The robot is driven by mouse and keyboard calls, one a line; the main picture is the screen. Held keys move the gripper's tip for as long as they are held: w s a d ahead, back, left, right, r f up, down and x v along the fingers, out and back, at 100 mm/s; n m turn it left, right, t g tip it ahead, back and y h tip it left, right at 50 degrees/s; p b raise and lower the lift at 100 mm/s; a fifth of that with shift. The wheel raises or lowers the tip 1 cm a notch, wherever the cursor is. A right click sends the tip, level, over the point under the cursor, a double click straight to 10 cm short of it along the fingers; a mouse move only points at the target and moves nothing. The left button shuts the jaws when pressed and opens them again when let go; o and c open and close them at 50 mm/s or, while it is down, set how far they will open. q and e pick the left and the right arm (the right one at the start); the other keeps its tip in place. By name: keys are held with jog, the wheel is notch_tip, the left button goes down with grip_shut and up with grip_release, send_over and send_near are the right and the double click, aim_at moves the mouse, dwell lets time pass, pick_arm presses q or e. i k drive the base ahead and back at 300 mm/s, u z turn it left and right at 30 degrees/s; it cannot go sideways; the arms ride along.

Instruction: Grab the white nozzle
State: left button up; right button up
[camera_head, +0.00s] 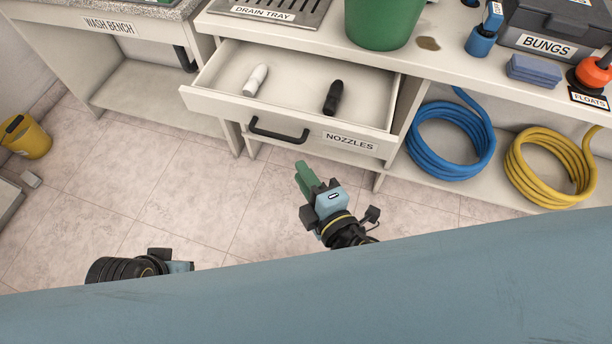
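The white nozzle (256,79) lies at the left in the open drawer (300,88) labelled NOZZLES. A black nozzle (334,97) lies to its right in the same drawer. My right gripper (304,176) is in front of the drawer and below it in the picture, apart from both nozzles. Its green fingers point up toward the drawer and look close together; whether they are shut is unclear. My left gripper (182,267) is at the lower left, away from the drawer. Its fingers are mostly hidden by my blue body.
The drawer's front has a black handle (280,130). Above it the bench holds a drain tray (272,11) and a green container (383,20). Blue hose (449,143) and yellow hose (549,168) coils are on the lower shelf at the right. A yellow bucket (27,139) stands far left.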

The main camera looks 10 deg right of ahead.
aim_at(258, 75)
jog(key=k, duration=1)
